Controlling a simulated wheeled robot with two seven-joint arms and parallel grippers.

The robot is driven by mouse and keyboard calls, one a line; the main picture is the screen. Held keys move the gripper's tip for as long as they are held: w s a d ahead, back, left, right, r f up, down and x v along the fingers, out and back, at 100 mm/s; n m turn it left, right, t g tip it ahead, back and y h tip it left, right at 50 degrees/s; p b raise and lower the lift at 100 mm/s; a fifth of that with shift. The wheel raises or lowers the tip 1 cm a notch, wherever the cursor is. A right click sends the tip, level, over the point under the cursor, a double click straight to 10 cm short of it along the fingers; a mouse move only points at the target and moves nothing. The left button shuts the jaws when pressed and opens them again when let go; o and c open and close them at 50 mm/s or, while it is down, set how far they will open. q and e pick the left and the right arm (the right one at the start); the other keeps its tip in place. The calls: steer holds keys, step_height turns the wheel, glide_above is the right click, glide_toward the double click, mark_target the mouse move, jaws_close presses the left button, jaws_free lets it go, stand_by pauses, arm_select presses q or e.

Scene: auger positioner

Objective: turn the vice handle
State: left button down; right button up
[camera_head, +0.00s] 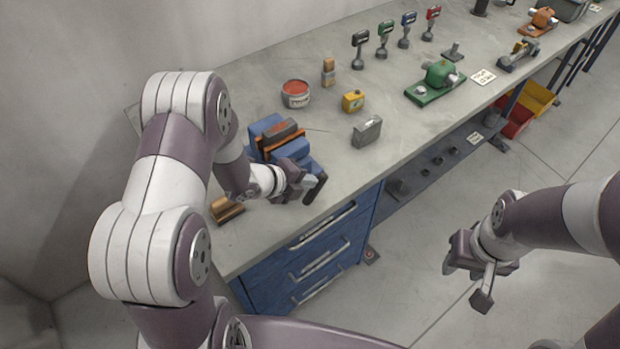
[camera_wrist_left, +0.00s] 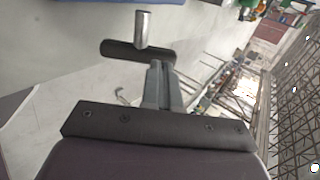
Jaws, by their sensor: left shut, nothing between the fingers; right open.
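The blue vice (camera_head: 270,130) with orange-edged jaws sits near the front edge of the bench. Its dark handle bar (camera_head: 316,188) shows at the bench edge, just past the fingers. In the left wrist view the handle (camera_wrist_left: 135,51) lies crosswise at the end of a silver spindle (camera_wrist_left: 142,28). My left gripper (camera_head: 308,183) is shut and empty. Its fingertips (camera_wrist_left: 160,68) are by the right part of the handle; I cannot tell whether they touch. My forearm and gripper hide part of the vice. My right gripper (camera_head: 468,281) is open and empty, off the bench.
Blue drawers (camera_head: 320,262) are below. Floor around my right gripper is clear.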

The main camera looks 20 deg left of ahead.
arm_select(q)
steer(key=shift+w+d+f, duration=0.25)
steer(key=shift+w+f, duration=0.2)
steer(key=shift+w, duration=0.05)
steer(key=shift+w+d+f+b, duration=0.25)
steer(key=shift+d+f+b, duration=0.15)
steer(key=shift+b, duration=0.6)
steer(key=shift+s+a+r, duration=0.1)
steer(key=shift+s+r, duration=0.05)
steer(key=shift+r, duration=0.2)
steer(key=shift+a, duration=0.1)
steer(key=shift+r, duration=0.1)
